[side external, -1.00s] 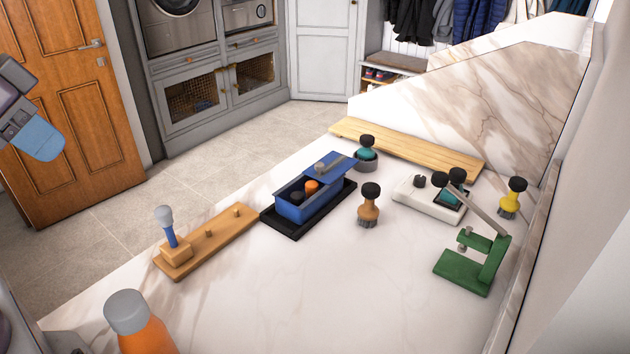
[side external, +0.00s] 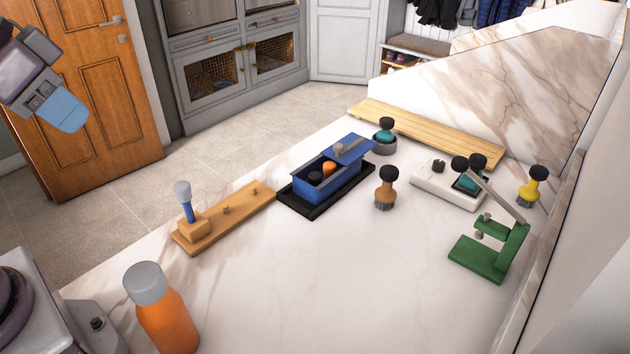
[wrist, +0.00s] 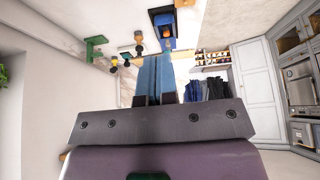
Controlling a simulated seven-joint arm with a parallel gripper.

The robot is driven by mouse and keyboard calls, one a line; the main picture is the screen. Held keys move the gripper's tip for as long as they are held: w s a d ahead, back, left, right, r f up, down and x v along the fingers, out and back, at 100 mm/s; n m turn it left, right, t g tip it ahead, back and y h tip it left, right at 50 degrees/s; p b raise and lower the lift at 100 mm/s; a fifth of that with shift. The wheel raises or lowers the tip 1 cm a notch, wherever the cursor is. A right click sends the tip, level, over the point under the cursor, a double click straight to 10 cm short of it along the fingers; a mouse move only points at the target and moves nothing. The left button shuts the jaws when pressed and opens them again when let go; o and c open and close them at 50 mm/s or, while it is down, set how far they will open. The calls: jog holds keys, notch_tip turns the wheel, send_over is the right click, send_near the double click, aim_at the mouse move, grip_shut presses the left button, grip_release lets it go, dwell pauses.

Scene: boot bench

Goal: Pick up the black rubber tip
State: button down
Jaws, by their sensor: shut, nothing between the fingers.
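A small black piece (side external: 315,178) lies in the open blue box (side external: 312,193) beside an orange piece (side external: 329,169). It may be the black rubber tip, but I cannot tell for sure, as several other things here have black round ends. My gripper (side external: 64,110) is at the upper left of the side view, high and well away from the box. Its light blue fingers are shut and empty. They also show in the wrist view (wrist: 155,72), pointing toward the bench, where the box (wrist: 165,32) shows beyond them.
A wooden board with a blue peg (side external: 227,215) is left of the box. An orange bottle (side external: 167,320) stands in front. A brown brush (side external: 385,188), white device (side external: 437,188), green stand (side external: 487,250) and yellow brush (side external: 532,188) are on the right. The front middle is clear.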

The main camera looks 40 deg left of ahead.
jog(key=c, duration=1.1)
grip_release()
jog(key=shift+c, duration=0.2)
